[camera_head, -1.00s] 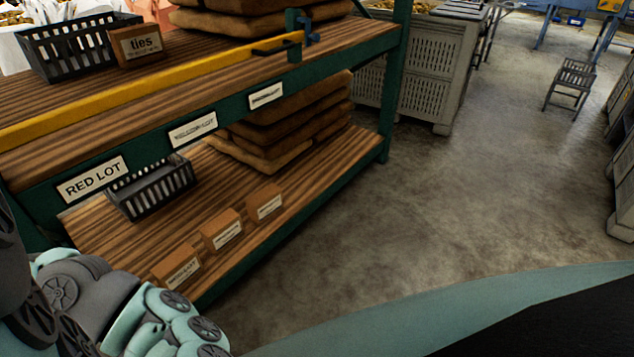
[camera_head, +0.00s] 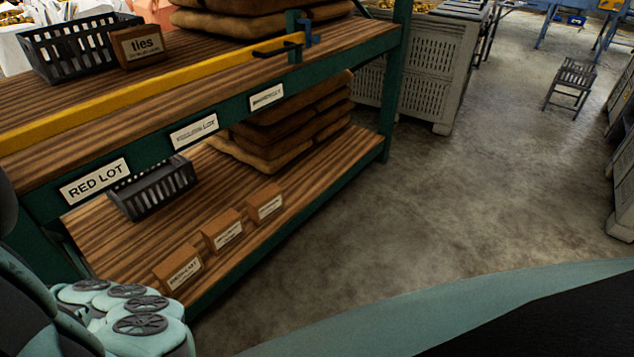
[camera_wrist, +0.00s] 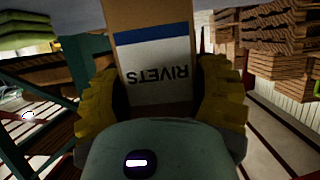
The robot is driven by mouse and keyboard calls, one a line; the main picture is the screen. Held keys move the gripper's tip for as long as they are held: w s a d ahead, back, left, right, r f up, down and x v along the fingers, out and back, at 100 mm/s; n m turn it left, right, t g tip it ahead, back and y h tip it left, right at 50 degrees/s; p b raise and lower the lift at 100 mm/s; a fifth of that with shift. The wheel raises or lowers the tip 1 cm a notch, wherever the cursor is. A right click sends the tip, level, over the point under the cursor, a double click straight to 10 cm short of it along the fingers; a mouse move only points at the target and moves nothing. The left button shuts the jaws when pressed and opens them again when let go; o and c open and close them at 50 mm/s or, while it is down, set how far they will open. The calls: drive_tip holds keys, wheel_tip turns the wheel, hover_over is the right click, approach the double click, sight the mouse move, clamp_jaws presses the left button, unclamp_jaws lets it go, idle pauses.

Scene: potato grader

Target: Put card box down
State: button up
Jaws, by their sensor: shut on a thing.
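A card box (camera_wrist: 155,28) with a white and blue label reading "RIVETS" fills the upper middle of the wrist view. The label appears upside down there. My gripper (camera_wrist: 160,95) has its yellow ribbed fingers on the left and right sides of the box, shut on it. The box and the fingers are not in the head view, where only part of my arm shows at the lower left.
A shelf rack (camera_head: 330,164) stands at left. Its lower board holds a dark basket (camera_head: 150,188), several small brown boxes (camera_head: 222,232) and stacked sacks (camera_head: 290,130). Its upper board holds another basket (camera_head: 75,48) and a "ties" box (camera_head: 142,45).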

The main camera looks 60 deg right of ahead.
wheel_tip(320, 180, down, 2)
drive_tip(key=shift+s+f, duration=0.1)
drive_tip(key=shift+f, duration=0.1)
drive_tip(key=o, duration=1.4)
drive_tip(key=shift+d, duration=0.15)
drive_tip(key=shift+d+r, duration=0.15)
drive_tip(key=shift+d, duration=0.1)
drive_tip(key=shift+v, duration=5.7)
